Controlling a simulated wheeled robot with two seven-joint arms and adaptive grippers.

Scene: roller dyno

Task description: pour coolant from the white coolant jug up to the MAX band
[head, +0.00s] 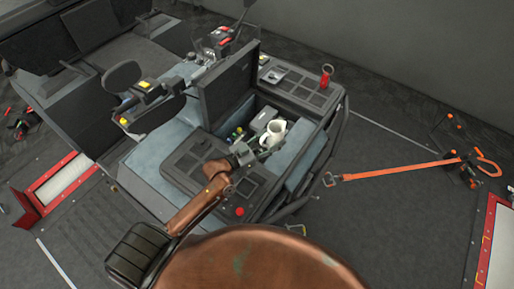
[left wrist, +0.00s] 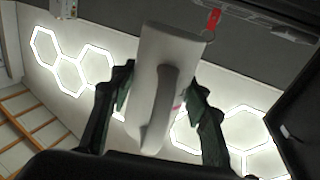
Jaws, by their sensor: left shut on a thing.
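The white coolant jug (head: 273,132) is held over the open bay of the vehicle in the head view. My left gripper (head: 245,153) is shut on the jug. In the left wrist view the jug (left wrist: 168,80) fills the middle, with its handle facing the camera. The fingers of my left gripper (left wrist: 158,95) stand on both sides of the jug. The MAX band cannot be made out. Whether any coolant leaves the jug cannot be seen. My right gripper is not in view.
The raised dark lid (head: 228,85) stands beside the open bay (head: 240,128). A red-topped item (head: 326,76) sits on the far deck panel. An orange strap (head: 400,170) lies on the floor to the right. A red-framed roller plate (head: 60,180) is at the left.

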